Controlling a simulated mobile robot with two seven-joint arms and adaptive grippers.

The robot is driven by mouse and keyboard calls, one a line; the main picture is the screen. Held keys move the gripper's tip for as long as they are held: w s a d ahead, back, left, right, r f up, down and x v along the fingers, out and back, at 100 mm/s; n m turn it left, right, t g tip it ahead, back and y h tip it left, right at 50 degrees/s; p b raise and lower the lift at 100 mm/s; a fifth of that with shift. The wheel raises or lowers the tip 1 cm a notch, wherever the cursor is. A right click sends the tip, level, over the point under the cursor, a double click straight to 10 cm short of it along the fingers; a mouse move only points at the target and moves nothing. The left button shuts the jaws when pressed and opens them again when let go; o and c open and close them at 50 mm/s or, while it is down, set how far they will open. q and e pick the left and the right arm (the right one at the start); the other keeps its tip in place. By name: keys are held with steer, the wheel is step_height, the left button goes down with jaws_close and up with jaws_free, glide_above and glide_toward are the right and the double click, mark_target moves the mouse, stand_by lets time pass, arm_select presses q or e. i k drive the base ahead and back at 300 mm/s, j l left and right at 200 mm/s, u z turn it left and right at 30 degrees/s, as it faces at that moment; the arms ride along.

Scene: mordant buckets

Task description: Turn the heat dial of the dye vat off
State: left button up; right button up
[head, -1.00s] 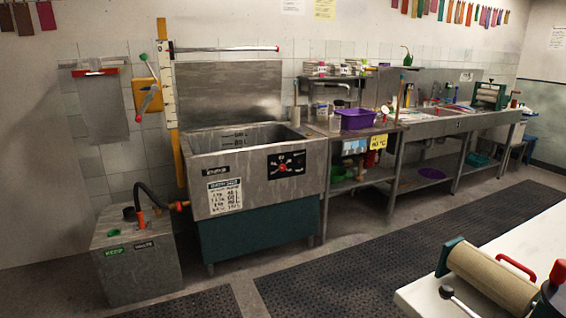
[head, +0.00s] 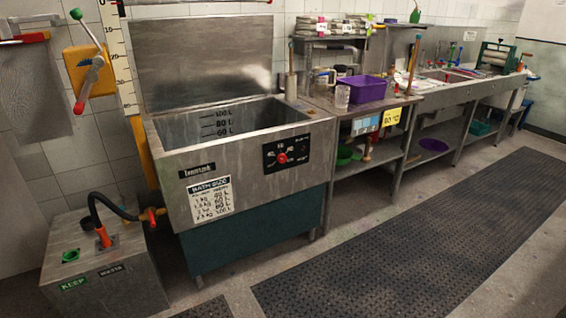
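The dye vat (head: 240,190) is a large grey metal tank with a raised back panel and litre marks inside. Its heat dial (head: 282,158) is a red knob on a black panel (head: 300,150) at the right of the vat's front face. Labels surround the knob, but they are too small to read surely, and I cannot tell which setting it points to. Nothing touches the dial. Neither of my grippers shows in the head view.
A grey box (head: 100,262) with a black hose (head: 98,205) stands left of the vat. A bench with a purple tub (head: 362,89) adjoins it on the right. A dark perforated mat (head: 420,235) covers the floor ahead, which is clear. A yellow-mounted lever (head: 90,75) is on the wall.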

mark_target(282, 158)
steer(key=i+j, duration=0.6)
steer(key=i, duration=0.2)
